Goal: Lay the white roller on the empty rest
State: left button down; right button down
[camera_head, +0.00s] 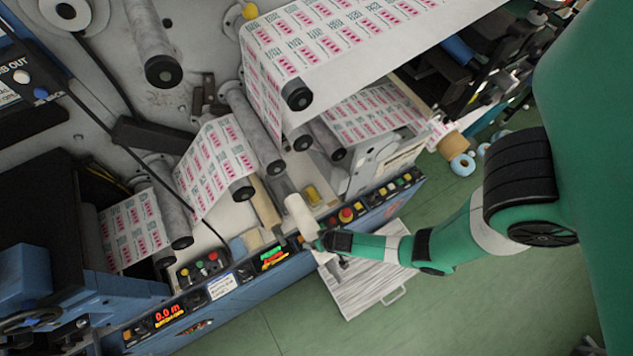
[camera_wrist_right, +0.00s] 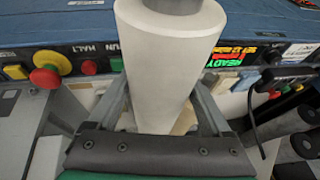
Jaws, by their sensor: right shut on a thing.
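The white roller (camera_head: 299,212) is held over the front panel of the machine in the head view. In the right wrist view the white roller (camera_wrist_right: 165,75) fills the space between the fingers, its pale round end toward the top. My right gripper (camera_head: 313,237) is shut on it, with a finger on each side in the wrist view (camera_wrist_right: 160,98). The roller is tilted in the head view, with its near end by the gripper. I cannot make out the empty rest for certain. My left gripper does not show.
The blue control panel (camera_head: 225,283) has buttons, a red stop knob (camera_head: 345,215) and lit displays. A tan roller (camera_head: 262,203) lies left of the white one. Printed web (camera_head: 213,165) runs over several dark-ended rollers behind. A pale slatted board (camera_head: 358,282) lies on the green floor.

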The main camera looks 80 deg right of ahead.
aim_at(289, 191)
jog(key=shift+w+d, duration=0.65)
jog(key=w+d+b, duration=0.1)
jog(key=w+d, duration=0.1)
jog(key=w+d+b, duration=0.1)
jog(key=w+d, duration=0.1)
jog(key=d, duration=0.1)
jog(key=w+d+b, duration=0.1)
jog(key=w+d, duration=0.1)
jog(key=shift+d, duration=0.25)
jog(key=w+d+b, duration=0.4)
jog(key=d, duration=0.1)
jog(key=w+d+b, duration=0.2)
jog(key=d, duration=0.1)
jog(key=shift+w+f, duration=0.1)
jog(key=shift+w, duration=0.2)
notch_tip(289, 191, down, 4)
jog(key=b, duration=0.4)
jog(key=shift+f+b, duration=0.15)
jog(key=shift+b, duration=0.15)
